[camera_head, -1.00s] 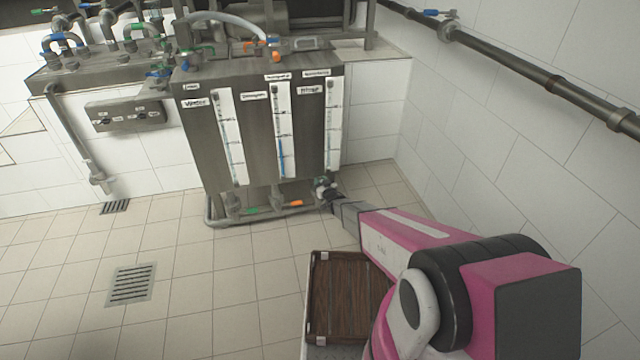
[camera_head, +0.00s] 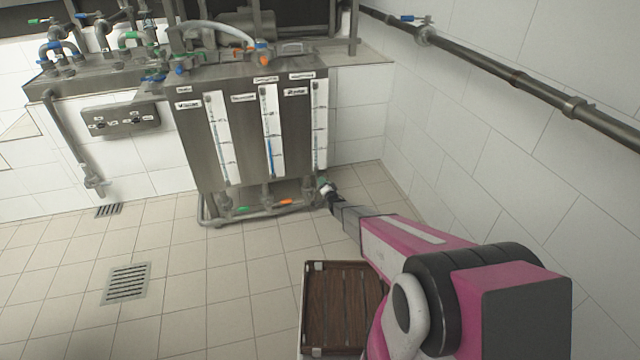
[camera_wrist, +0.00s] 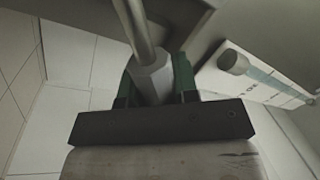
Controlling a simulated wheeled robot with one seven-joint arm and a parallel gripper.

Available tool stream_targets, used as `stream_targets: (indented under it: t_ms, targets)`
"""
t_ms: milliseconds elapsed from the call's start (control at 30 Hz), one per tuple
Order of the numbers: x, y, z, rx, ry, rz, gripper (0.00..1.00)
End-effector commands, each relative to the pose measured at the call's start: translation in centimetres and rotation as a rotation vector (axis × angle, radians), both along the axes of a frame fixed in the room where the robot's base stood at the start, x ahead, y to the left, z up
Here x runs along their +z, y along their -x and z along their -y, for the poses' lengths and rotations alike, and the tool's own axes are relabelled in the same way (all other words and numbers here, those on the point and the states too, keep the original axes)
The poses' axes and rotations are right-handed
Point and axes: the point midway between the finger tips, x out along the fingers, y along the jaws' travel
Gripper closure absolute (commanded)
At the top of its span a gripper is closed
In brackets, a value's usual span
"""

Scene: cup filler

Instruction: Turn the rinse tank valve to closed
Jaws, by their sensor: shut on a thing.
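The steel tank unit (camera_head: 197,150) stands against the back wall with three upright level gauges on its front. A green-handled valve (camera_head: 243,210) and an orange-handled valve (camera_head: 287,202) sit on the pipes under it. My gripper (camera_head: 327,189) is low at the tank's right end, by the rightmost bottom valve, whose handle I cannot make out. In the wrist view, my green fingers (camera_wrist: 156,82) are around a pale grey fitting (camera_wrist: 152,78) below a metal pipe. The gripper is shut on this valve part. The labels are too small to read.
A wooden-slatted crate (camera_head: 340,300) stands on the floor beside my arm. A wall pipe (camera_head: 480,65) with a blue-handled valve runs along the right wall. More piping and a control box (camera_head: 120,118) are at the left. The tiled floor is open at front left.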

Motion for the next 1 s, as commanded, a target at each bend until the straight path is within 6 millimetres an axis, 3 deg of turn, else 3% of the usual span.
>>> stream_targets:
  t_ms: [500, 1000]
  targets:
    - [-4.5, -0.7, 2.2, -0.002, -0.443, -0.128, 1.00]
    - [-6.6, -0.7, 2.5, -0.001, -0.653, -0.188, 1.00]
